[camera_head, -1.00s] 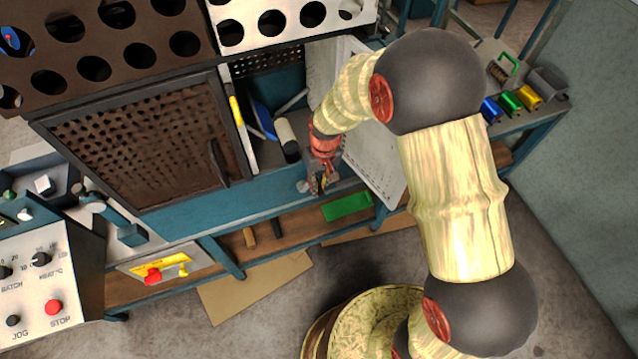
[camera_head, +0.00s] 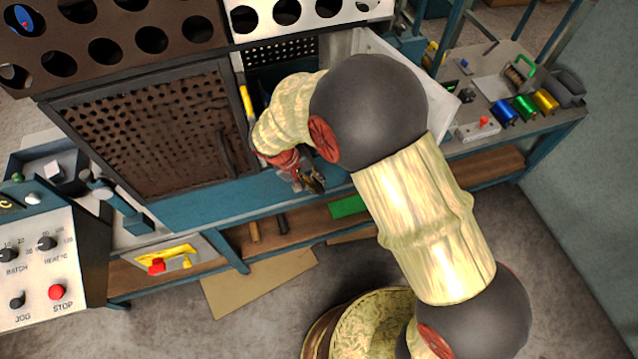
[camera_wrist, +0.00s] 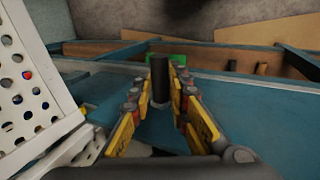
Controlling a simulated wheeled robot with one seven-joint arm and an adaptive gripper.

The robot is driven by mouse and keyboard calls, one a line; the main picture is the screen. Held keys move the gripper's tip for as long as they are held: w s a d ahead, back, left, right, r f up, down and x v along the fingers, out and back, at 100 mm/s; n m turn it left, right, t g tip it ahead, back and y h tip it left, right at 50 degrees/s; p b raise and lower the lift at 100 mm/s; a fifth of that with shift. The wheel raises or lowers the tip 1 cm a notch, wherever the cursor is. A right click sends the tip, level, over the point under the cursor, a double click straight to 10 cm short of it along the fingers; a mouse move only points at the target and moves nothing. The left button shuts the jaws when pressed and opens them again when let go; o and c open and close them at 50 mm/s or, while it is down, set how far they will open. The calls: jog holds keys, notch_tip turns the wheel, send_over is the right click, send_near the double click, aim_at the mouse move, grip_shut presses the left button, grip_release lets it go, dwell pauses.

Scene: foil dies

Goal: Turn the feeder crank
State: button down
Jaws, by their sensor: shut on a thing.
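In the wrist view a dark upright cylindrical grip (camera_wrist: 160,80), which looks like the feeder crank's handle, stands between the two fingers of my gripper (camera_wrist: 165,66). The fingers are closed around it. In the head view my gripper (camera_head: 314,181) is at the front edge of the blue bench (camera_head: 215,203), right of the brown mesh door. The crank's arm and pivot are hidden behind my gripper and wrist.
A white panel (camera_head: 440,103) stands open behind my arm. The brown mesh door (camera_head: 150,130) is at left. The control panel (camera_head: 38,262) is at far left. Colored foil rolls (camera_head: 525,107) lie on the right bench. A green block (camera_head: 347,206) lies on the lower shelf.

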jog(key=shift+a, duration=0.2)
dwell(0.4)
jog(key=c, duration=1.7)
grip_release()
